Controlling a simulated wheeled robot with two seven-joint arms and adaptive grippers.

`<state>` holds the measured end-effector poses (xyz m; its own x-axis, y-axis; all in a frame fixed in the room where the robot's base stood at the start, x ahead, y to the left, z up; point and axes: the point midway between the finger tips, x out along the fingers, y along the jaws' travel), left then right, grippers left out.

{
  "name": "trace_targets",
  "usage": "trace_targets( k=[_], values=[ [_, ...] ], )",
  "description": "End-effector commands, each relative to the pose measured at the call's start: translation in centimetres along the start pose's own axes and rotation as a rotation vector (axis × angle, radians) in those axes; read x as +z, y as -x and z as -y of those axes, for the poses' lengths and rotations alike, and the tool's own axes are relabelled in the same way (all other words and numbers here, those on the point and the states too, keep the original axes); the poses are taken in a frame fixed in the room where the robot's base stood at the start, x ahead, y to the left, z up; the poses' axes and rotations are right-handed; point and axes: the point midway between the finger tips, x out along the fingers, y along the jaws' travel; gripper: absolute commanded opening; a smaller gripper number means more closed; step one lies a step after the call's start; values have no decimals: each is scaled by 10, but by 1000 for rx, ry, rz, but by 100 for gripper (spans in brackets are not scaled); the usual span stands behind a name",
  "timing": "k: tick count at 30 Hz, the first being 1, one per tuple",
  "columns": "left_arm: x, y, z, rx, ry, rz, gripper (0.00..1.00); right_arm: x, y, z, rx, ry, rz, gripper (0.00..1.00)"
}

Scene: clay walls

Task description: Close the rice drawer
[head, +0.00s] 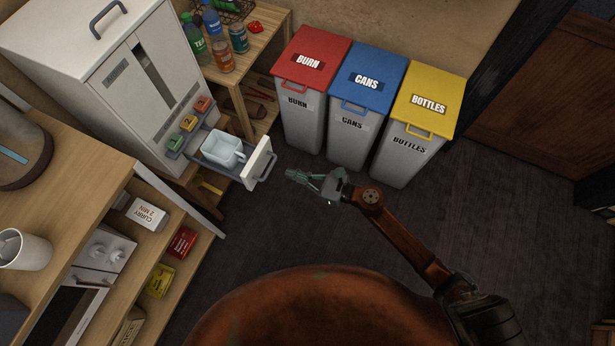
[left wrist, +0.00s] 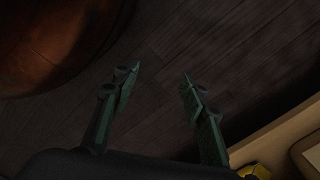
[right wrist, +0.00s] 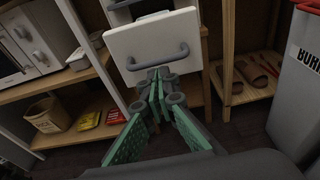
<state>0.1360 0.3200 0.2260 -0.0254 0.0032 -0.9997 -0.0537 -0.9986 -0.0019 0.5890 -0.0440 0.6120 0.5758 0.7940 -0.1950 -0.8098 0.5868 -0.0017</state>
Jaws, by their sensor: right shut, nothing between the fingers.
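The rice drawer (head: 258,164) is pulled out from the base of the white rice dispenser (head: 122,84), with a clear-blue measuring cup (head: 222,149) inside it. Its white front with a grey handle (right wrist: 158,57) faces me in the right wrist view. My right gripper (head: 290,174) is shut and empty, just in front of the drawer front and a little to its right in the head view. In the right wrist view its fingertips (right wrist: 158,72) overlap the lower edge of the drawer front; I cannot tell whether they touch. My left gripper (left wrist: 160,72) is open and empty above the dark floor, outside the head view.
Red, blue and yellow bins (head: 308,62) stand right of the dispenser. A wooden shelf with bottles (head: 245,70) is behind. A counter with a microwave and food boxes (head: 148,213) is at left. Dark floor (head: 320,235) is free before the drawer.

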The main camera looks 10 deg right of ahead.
Motion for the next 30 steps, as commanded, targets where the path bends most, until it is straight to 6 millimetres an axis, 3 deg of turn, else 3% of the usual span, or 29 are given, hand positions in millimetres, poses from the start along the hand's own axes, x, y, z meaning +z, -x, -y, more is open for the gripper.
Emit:
trace_targets(
  k=[3, 10, 30],
  values=[
    [-4, 8, -3, 4, 0, 0, 40, -1, -23, 0, 0, -2, 1, 0],
    [-11, 20, -6, 8, -1, 0, 40, -1, -47, 0, 0, -2, 0, 0],
    [-14, 23, -8, 10, -1, -2, 40, 0, -53, 8, -20, -5, 0, 0]
  ],
)
